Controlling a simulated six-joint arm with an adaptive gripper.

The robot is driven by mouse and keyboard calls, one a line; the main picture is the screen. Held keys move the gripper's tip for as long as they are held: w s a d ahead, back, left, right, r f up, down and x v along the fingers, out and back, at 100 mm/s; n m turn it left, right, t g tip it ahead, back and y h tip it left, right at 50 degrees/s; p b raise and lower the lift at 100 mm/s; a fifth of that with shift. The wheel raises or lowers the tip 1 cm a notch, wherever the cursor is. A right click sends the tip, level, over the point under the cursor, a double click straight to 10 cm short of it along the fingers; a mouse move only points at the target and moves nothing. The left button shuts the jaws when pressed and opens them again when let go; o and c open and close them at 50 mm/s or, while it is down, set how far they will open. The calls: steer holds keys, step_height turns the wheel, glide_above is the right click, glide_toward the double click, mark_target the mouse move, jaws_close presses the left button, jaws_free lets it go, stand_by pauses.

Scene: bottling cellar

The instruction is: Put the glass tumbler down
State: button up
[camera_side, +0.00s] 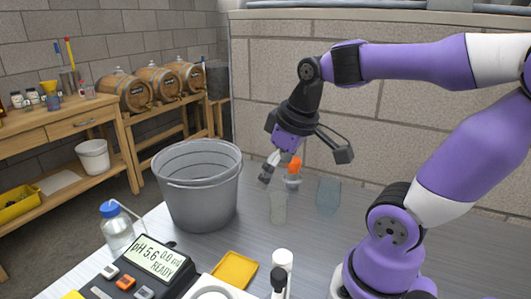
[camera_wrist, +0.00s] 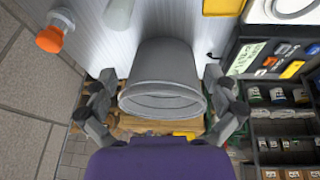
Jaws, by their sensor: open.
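A clear, slightly greenish glass (camera_side: 278,206) stands upright on the metal table, right of the bucket. A wider bluish glass (camera_side: 328,191) stands further right. Either could be the tumbler; I cannot tell which. A pale glass shape (camera_wrist: 118,13) shows at the top edge of the wrist view. My gripper (camera_side: 268,173) is above the table, tilted down to the left, apart from both glasses. In the wrist view its fingers (camera_wrist: 160,80) are spread wide with nothing held between them; the bucket shows beyond them.
A grey bucket (camera_side: 200,190) stands left of the glasses. An orange-capped item (camera_side: 294,168) is close behind my gripper. A pH meter (camera_side: 150,258), a capped bottle (camera_side: 116,230) and a yellow sponge-like block (camera_side: 235,270) are at the front. Barrels (camera_side: 160,85) stand behind.

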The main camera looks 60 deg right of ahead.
steer(key=a+t+y, duration=0.1)
steer(key=a, duration=0.5)
steer(key=shift+s+r+t, duration=0.25)
steer(key=shift+s+t, duration=0.1)
steer(key=shift+t, duration=0.05)
